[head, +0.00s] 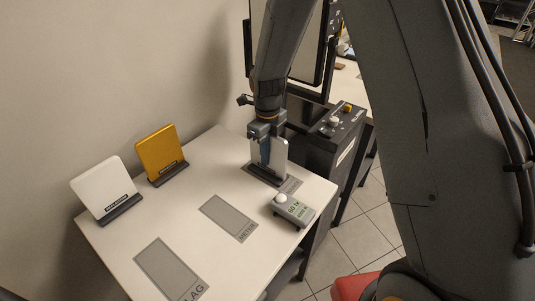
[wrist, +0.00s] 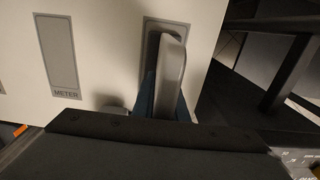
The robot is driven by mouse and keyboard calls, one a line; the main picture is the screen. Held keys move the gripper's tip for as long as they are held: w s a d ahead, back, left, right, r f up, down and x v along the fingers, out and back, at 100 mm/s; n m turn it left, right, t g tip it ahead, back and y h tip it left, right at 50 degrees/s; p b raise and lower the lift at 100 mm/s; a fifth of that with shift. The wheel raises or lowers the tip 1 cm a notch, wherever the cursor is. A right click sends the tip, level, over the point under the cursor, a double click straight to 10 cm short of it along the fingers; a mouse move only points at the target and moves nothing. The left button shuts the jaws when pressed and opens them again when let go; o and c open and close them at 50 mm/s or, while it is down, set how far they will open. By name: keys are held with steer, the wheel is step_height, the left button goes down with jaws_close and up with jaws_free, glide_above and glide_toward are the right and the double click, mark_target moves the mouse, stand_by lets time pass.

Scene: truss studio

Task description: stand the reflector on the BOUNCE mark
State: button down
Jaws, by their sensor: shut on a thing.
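My gripper (head: 266,148) is shut on a pale grey upright panel, the reflector (head: 281,155), gripping it from above. The reflector has a dark foot (head: 268,175) and stands upright over a grey mark (head: 292,185) near the table's far right edge. In the wrist view the reflector (wrist: 171,75) is seen edge-on from above, over the grey mark (wrist: 184,29). The foot looks to be at table level; whether it touches is hard to tell. The mark's label is hidden, so I cannot read BOUNCE on it.
A white panel (head: 103,186) and a gold panel (head: 160,150) stand in dark feet at the table's left. The METER mark (head: 228,217) and a partly readable "AG" mark (head: 168,270) are bare. A small light meter (head: 294,210) sits near the right edge, close to the reflector.

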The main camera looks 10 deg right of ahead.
steer(key=c, duration=1.8)
jaws_free()
steer(key=shift+o, duration=0.2)
step_height(320, 180, up, 12)
steer(key=b, duration=0.3)
steer(key=shift+r, duration=0.2)
